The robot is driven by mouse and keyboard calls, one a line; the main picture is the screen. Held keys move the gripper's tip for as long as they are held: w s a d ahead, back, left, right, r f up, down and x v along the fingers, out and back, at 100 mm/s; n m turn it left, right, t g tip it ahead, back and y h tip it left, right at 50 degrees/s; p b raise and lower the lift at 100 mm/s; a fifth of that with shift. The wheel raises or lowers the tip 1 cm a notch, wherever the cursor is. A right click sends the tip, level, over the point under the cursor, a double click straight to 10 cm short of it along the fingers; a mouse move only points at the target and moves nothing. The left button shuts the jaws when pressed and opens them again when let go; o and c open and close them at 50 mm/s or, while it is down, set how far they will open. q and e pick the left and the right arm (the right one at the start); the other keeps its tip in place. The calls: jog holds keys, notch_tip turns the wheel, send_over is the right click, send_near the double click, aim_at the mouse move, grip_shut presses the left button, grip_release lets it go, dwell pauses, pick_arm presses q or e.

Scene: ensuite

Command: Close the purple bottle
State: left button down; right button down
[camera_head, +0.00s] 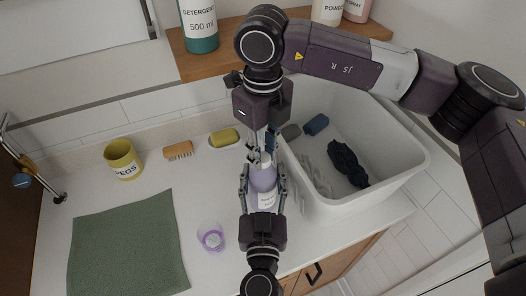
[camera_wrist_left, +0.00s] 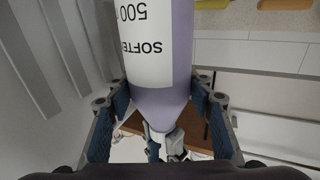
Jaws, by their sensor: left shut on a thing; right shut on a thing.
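The purple bottle (camera_head: 263,181) is upright near the right end of the counter, beside the white tub. My left gripper (camera_head: 262,186) comes from the front, shut around the bottle's body with a finger on each side. In the left wrist view, the bottle (camera_wrist_left: 160,100) shows its white "SOFTENER 500" label and a tapering shoulder. My right gripper (camera_head: 261,148) points down from above, shut at the bottle's top on a small pale cap (camera_head: 266,158), mostly hidden by its fingers. I cannot tell whether the cap is seated on the neck.
A clear purple cup (camera_head: 211,237) stands left of my left gripper. A green cloth (camera_head: 128,245), yellow pegs pot (camera_head: 123,160), brush (camera_head: 178,150) and yellow soap dish (camera_head: 224,138) lie left. The white tub (camera_head: 400,165) holds dark cloths. A wooden shelf (camera_head: 225,62) with bottles is behind.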

jog(key=c, duration=1.7)
grip_release()
jog(key=shift+o, duration=0.2)
jog(key=shift+r, duration=2.3)
jog(key=shift+c, duration=0.3)
jog(key=n, duration=0.2)
jog(key=r+n, duration=0.1)
jog(key=shift+r+n, duration=0.25)
jog(key=shift+n, duration=0.15)
notch_tip(320, 180, up, 2)
jog(key=n, duration=0.5)
jog(key=shift+f, duration=4.05)
